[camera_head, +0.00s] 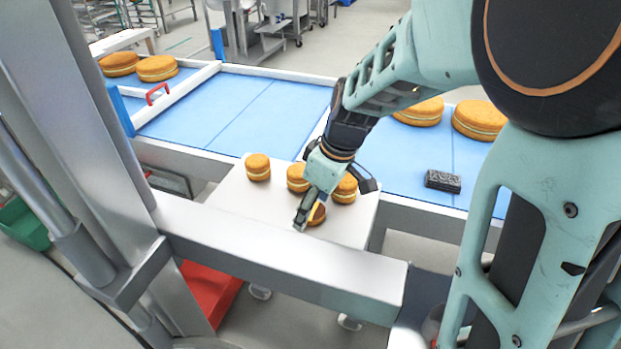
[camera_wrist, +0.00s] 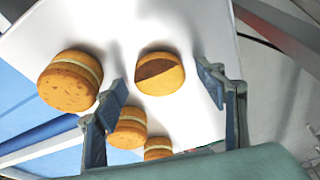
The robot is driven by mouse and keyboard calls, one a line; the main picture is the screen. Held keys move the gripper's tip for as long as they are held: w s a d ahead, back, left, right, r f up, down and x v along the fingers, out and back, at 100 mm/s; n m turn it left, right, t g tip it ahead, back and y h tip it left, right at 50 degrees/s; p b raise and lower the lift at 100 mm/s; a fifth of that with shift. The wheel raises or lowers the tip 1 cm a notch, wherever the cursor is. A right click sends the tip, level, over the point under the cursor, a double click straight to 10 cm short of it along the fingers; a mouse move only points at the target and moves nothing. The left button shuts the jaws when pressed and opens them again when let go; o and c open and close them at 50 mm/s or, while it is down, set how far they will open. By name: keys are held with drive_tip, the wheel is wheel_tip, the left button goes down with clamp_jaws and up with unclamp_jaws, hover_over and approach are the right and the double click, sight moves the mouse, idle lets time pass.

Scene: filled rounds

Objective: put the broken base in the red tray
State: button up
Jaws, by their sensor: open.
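The broken base (camera_wrist: 160,73) is a round golden piece with a dark brown patch across one side. It lies on the white table and shows alone, without cream or a top. In the head view the broken base (camera_head: 319,213) is partly hidden by my gripper (camera_head: 303,217). In the wrist view my gripper (camera_wrist: 162,85) is open, with one finger on each side of the base in the picture. I cannot tell how high the fingers are above it. The red tray (camera_head: 210,292) is low at the lower left in the head view, partly hidden by a grey bar.
Filled rounds, one at the left (camera_head: 258,168), stand behind the base on the white table (camera_head: 235,200); the nearest is close to a finger. Larger rounds (camera_head: 157,68) and a dark block (camera_head: 442,181) sit on the blue belt (camera_head: 255,105). A green bin (camera_head: 22,222) is far left.

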drive_tip(key=c, duration=0.9)
